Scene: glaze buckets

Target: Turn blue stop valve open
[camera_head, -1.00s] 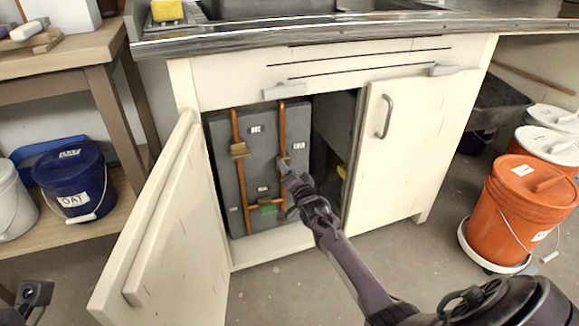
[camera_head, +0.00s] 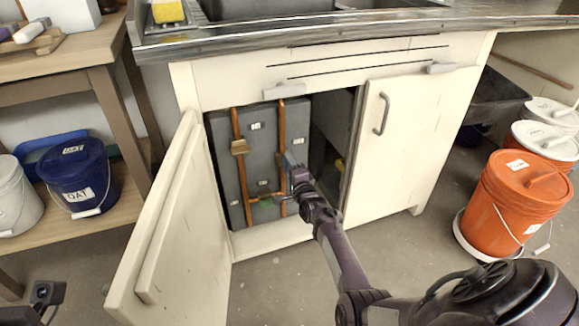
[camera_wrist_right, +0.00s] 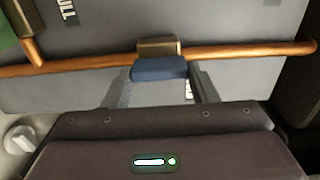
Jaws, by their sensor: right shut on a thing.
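The blue stop valve's handle (camera_wrist_right: 160,69) shows in the right wrist view, in front of its brass body (camera_wrist_right: 158,46) on a copper pipe (camera_wrist_right: 235,52). My right gripper (camera_wrist_right: 162,88) has a finger on each side of the blue handle and is shut on it. In the head view my right gripper (camera_head: 290,160) reaches into the open cabinet at the right-hand copper pipe (camera_head: 282,125) and mostly hides the blue valve. A dark part of my left arm (camera_head: 45,292) shows at the lower left; its jaws cannot be made out.
The open cabinet door (camera_head: 165,220) swings out on the left; the other door (camera_head: 405,140) is closed. A brass valve (camera_head: 239,147) sits on the left pipe and a green one (camera_head: 265,202) on the lower pipe. An orange bucket (camera_head: 510,200) stands at right.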

